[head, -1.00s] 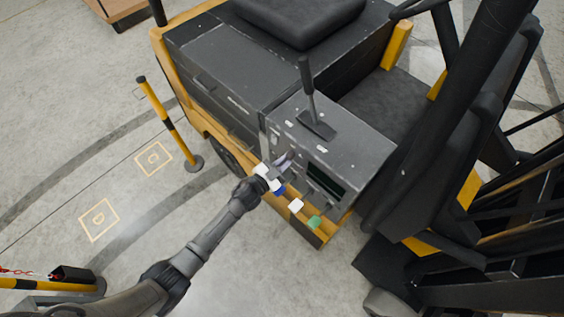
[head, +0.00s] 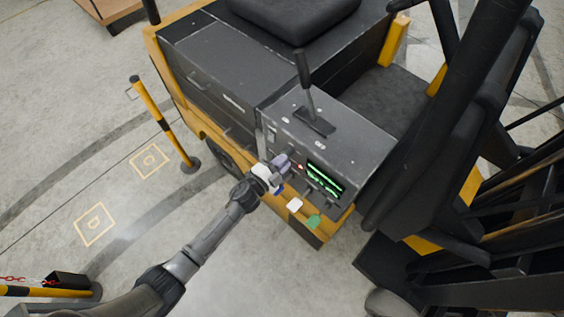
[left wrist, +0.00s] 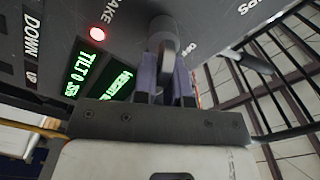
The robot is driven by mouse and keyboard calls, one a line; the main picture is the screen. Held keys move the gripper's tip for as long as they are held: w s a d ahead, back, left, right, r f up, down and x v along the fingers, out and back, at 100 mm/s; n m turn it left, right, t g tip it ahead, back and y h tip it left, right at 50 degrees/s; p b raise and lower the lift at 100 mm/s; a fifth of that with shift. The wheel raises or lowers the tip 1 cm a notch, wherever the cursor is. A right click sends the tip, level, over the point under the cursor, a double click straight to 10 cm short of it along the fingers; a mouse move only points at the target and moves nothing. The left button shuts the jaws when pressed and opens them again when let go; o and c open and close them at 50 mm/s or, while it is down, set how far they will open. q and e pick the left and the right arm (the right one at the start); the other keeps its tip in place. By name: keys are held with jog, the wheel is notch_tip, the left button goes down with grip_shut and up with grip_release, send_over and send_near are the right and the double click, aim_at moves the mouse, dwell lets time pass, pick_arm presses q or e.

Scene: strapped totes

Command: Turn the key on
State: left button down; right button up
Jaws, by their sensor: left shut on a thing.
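The grey control box (head: 335,150) of the forklift has a key switch on its front panel. My left gripper (head: 283,160) is at that panel, shut on the key. In the left wrist view the key (left wrist: 167,48) sits at the panel between the purple-grey fingers of my left gripper (left wrist: 166,75). Its tip and slot are partly hidden by the fingers. The display (head: 324,179) glows green; lit text also shows in the left wrist view (left wrist: 88,75). A red lamp (left wrist: 97,34) is lit beside it. My right gripper is not in view.
A black lever (head: 306,80) stands on top of the box. A yellow-black post (head: 163,122) stands on the floor at left. The mast (head: 450,120) is at right.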

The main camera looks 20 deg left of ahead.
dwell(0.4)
pick_arm(q)
jog(key=c, duration=1.2)
grip_release()
jog(key=shift+c, duration=0.2)
jog(key=b+v, duration=0.1)
jog(key=v, duration=1.3)
jog(key=shift+b, duration=0.35)
jog(key=shift+w+a, duration=0.1)
